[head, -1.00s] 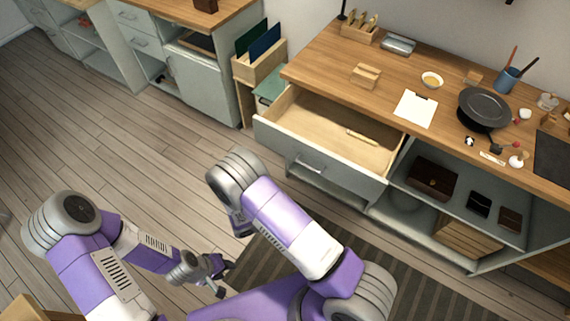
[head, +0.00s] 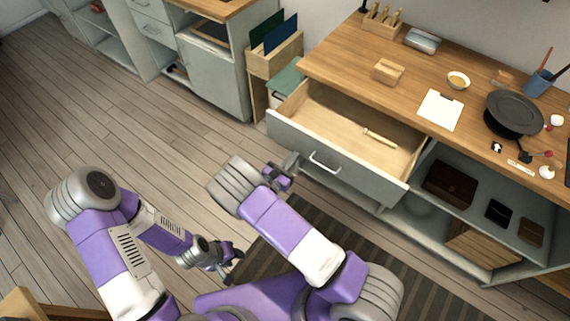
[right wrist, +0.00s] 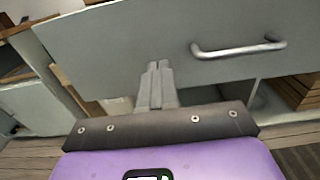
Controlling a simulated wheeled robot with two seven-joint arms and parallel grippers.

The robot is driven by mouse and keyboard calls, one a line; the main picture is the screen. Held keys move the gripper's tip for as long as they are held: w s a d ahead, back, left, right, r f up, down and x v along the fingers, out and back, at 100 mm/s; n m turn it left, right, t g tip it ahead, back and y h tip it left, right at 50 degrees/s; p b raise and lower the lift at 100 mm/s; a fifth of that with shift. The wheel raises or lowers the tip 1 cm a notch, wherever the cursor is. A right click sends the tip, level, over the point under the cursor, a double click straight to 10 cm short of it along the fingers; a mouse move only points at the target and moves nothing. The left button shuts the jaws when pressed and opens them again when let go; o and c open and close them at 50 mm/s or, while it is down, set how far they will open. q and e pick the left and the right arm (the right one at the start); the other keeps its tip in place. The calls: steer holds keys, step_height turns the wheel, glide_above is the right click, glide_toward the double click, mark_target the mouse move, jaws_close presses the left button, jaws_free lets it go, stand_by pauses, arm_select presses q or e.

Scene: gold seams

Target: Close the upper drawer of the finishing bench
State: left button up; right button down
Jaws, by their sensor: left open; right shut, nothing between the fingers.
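The upper drawer (head: 340,156) of the finishing bench (head: 395,72) is pulled open, with its metal handle (head: 325,163) on the grey front. A thin pale-handled tool (head: 380,137) lies inside it. My right gripper (head: 288,176) is low in front of the drawer front, left of the handle. In the right wrist view its closed fingers (right wrist: 157,82) point at the grey drawer front, with the handle (right wrist: 238,48) to the right; whether they touch the front I cannot tell. My left gripper (head: 232,262) is open and empty, low over the floor, away from the bench.
Open shelves with a dark box (head: 449,184) lie right of the drawer. A folder rack (head: 273,58) stands left of the bench. A striped mat (head: 330,240) covers the floor.

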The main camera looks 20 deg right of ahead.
mark_target(304, 146)
steer(key=shift+x, duration=1.8)
arm_select(q)
steer(key=shift+w+d, duration=0.2)
steer(key=shift+w, duration=0.55)
